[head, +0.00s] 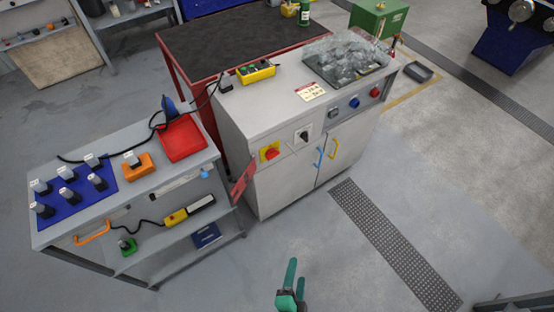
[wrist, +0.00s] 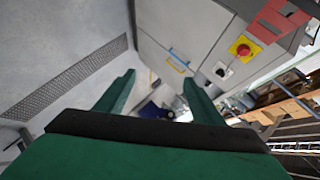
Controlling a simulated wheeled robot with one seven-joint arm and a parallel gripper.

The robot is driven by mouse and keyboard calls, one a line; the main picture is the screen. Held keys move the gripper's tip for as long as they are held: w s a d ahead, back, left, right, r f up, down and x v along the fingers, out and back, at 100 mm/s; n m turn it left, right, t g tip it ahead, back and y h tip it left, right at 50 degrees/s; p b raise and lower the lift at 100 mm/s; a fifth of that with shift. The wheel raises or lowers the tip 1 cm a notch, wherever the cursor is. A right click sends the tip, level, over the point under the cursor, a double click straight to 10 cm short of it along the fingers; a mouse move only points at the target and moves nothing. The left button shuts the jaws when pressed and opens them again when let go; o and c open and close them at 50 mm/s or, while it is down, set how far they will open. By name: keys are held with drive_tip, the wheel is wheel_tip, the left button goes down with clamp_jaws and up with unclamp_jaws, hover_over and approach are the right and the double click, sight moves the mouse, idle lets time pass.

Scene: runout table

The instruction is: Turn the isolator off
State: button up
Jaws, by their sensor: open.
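The isolator looks to be the red rotary knob on a yellow plate (head: 270,153), at the left end of the grey cabinet's front. It also shows in the wrist view (wrist: 244,49), to the upper right. Its handle angle is too small to read surely. Beside it on the right is a black rotary switch on a pale plate (head: 303,136). My gripper (head: 296,273) is low in the head view, out in front of the cabinet and apart from it. Its green fingers are open and empty, as the wrist view also shows (wrist: 158,82).
The grey cabinet (head: 240,118) has blue and yellow door handles (head: 335,149) and more knobs on the right. A red plate (head: 243,180) hangs near its left corner. A grey cart (head: 105,205) stands left. Floor before the cabinet is clear, with a flat grating (head: 395,245).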

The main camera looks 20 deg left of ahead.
drive_tip(key=w+a+f+m+g+y, duration=0.1)
drive_tip(key=w+a+f+m+y, duration=0.3)
drive_tip(key=w, duration=0.5)
drive_tip(key=m+y, duration=0.9)
drive_tip(key=m, duration=0.1)
approach(274, 157)
drive_tip(key=shift+x, duration=4.2)
drive_tip(key=shift+d, duration=0.1)
drive_tip(key=shift+w, duration=0.15)
drive_tip(key=c, duration=1)
drive_tip(key=shift+c, duration=0.2)
